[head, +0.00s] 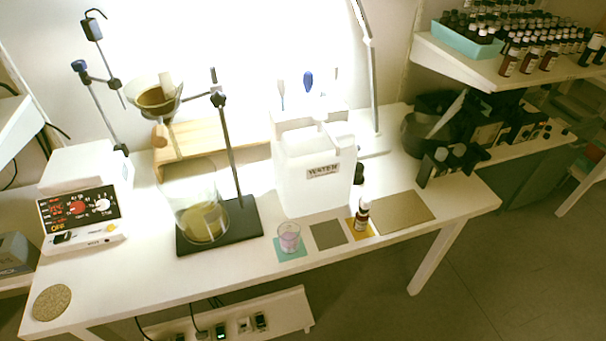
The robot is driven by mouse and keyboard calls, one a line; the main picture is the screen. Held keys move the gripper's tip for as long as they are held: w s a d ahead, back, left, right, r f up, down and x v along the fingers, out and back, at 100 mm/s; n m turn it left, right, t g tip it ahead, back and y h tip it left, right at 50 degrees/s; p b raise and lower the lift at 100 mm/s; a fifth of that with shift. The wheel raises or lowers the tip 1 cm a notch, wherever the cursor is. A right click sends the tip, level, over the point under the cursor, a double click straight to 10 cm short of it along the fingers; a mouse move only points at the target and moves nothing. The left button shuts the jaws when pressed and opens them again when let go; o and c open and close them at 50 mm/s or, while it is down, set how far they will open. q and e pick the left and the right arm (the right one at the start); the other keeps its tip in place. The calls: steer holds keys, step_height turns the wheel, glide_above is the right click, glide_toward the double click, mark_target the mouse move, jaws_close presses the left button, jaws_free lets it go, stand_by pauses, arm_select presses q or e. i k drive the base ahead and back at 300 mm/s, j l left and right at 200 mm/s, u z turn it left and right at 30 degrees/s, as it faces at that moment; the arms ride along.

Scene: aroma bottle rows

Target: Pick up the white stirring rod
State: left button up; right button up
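Three slim upright tools stand behind the white water container (305,190). One is a pale tool (281,92) on the left, one is a tool with a broad blue head (308,82) in the middle, and one is a thin whitish tool (336,75) on the right. Their lower parts are hidden, and the bright backdrop washes out the pale ones. I cannot tell which of them, if any, is the white stirring rod. Neither of my grippers is clearly seen in the head view.
A small beaker (289,236) with pinkish liquid and a brown bottle (363,217) stand at the front. A large glass vessel (200,215) sits on the dark stand base (246,226). A white control box (85,210) stands left. The table's (150,275) front left is mostly clear.

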mark_target(333, 68)
steer(key=i+l+u, duration=0.1)
steer(key=l+u, duration=0.3)
steer(key=l, duration=0.15)
steer(key=l+u, duration=0.4)
steer(key=l, duration=0.2)
steer(key=l+u, duration=0.4)
steer(key=l, duration=0.2)
